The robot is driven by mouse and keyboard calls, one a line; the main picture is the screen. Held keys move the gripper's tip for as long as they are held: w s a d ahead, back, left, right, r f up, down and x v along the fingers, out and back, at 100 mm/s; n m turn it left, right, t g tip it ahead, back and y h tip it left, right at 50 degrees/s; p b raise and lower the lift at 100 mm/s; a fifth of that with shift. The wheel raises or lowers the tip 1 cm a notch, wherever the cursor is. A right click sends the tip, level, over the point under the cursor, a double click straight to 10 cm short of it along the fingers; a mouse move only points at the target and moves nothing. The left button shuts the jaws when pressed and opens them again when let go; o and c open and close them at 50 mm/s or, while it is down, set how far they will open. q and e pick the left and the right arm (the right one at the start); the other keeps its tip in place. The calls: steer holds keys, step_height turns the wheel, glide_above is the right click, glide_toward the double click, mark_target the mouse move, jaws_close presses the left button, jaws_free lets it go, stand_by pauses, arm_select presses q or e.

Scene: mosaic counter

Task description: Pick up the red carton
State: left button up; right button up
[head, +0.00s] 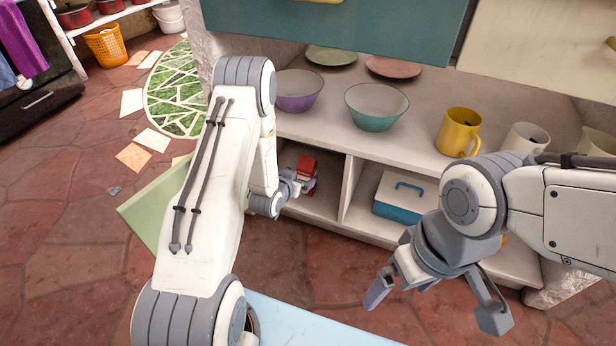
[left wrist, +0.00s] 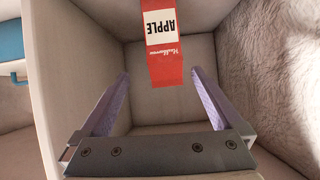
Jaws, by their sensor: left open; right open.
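The red carton (head: 307,164) stands in the left lower compartment of the counter, partly hidden by my left gripper in the head view. In the left wrist view the carton (left wrist: 165,68) shows a white label reading APPLE, upside down. My left gripper (head: 302,183) is open and reaches into that compartment. In the left wrist view its two fingers (left wrist: 159,76) are spread, with the carton beyond the tips and roughly between them; I cannot tell whether they touch it. My right gripper (head: 435,306) is open and empty, in front of the counter at the right.
A blue and white box (head: 398,207) sits in the compartment to the right, past a divider (head: 350,187). Bowls, plates and a yellow mug (head: 457,132) stand on the shelf above. A green door (head: 150,203) hangs open at the left.

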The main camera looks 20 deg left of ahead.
mark_target(304, 177)
arm_select(q)
steer(key=w+f+t+b, duration=0.1)
steer(key=f, duration=0.2)
steer(key=w+f+t+b, duration=0.1)
steer(key=f, duration=0.1)
steer(key=shift+w+a+f+t+b, duration=0.15)
steer(key=shift+w+a+t+b, duration=0.1)
steer(key=shift+w+t+b, duration=0.05)
steer(key=shift+w+f, duration=0.1)
steer(key=shift+w, duration=0.5)
steer(key=b+x, duration=0.4)
steer(key=shift+w+f+b, duration=0.1)
steer(key=shift+w+b, duration=0.2)
steer(key=shift+w, duration=0.2)
jaws_close()
